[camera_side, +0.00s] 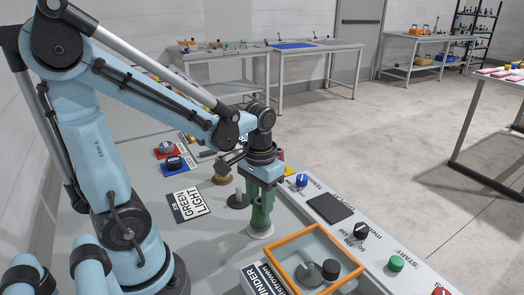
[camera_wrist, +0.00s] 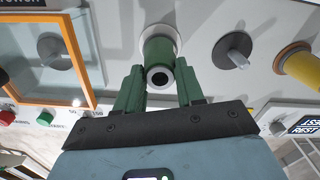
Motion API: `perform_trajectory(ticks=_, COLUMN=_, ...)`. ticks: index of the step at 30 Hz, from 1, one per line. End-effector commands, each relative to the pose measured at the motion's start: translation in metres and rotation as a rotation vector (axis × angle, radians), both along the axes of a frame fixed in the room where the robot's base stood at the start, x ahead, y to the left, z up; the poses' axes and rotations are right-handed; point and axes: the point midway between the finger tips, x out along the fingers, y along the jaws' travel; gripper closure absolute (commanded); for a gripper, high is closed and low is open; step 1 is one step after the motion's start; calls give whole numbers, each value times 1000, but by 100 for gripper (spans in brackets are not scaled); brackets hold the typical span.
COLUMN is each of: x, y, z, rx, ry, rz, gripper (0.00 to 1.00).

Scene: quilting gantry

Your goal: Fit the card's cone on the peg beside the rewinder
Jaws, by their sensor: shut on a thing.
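A card (camera_side: 188,204) reading "GREEN LIGHT" lies on the table left of my gripper in the side view. My gripper (camera_side: 262,196) is shut on a green cone (camera_side: 261,220) with a white foot. The cone is upright; I cannot tell whether its foot touches the table. In the wrist view the cone (camera_wrist: 159,52) sits between the green fingers, its hollow end facing the camera. A grey peg on a round base (camera_wrist: 55,52) stands inside an orange frame (camera_side: 286,272), beside a black cylinder (camera_side: 330,269). A sign (camera_side: 264,281) ending in "WINDER" is partly cut off.
Another grey peg (camera_side: 238,198) stands empty close left of the cone. A yellow cone (camera_wrist: 300,64) stands at the wrist view's right. A control strip with a blue knob (camera_side: 301,181), a black dial (camera_side: 361,231) and a green button (camera_side: 396,263) runs along the right edge.

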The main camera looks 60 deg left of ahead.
Motion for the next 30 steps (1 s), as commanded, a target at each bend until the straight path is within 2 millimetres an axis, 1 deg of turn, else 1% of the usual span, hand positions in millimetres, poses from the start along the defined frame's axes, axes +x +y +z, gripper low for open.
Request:
perform_trajectory(ticks=17, x=0, y=0, z=-13, rx=0, ry=0, rz=0, gripper=99)
perform_trajectory(ticks=18, x=0, y=0, z=-13, rx=0, ry=0, rz=0, gripper=59)
perform_trajectory(ticks=20, x=0, y=0, z=-13, rx=0, ry=0, rz=0, gripper=50)
perform_trajectory(ticks=21, x=0, y=0, z=-13, rx=0, ry=0, rz=0, gripper=44)
perform_trajectory(ticks=23, x=0, y=0, z=-13, rx=0, ry=0, rz=0, gripper=35)
perform_trajectory(ticks=24, x=0, y=0, z=-13, rx=0, ry=0, rz=0, gripper=33)
perform_trajectory(ticks=30, x=0, y=0, z=-13, rx=0, ry=0, rz=0, gripper=33)
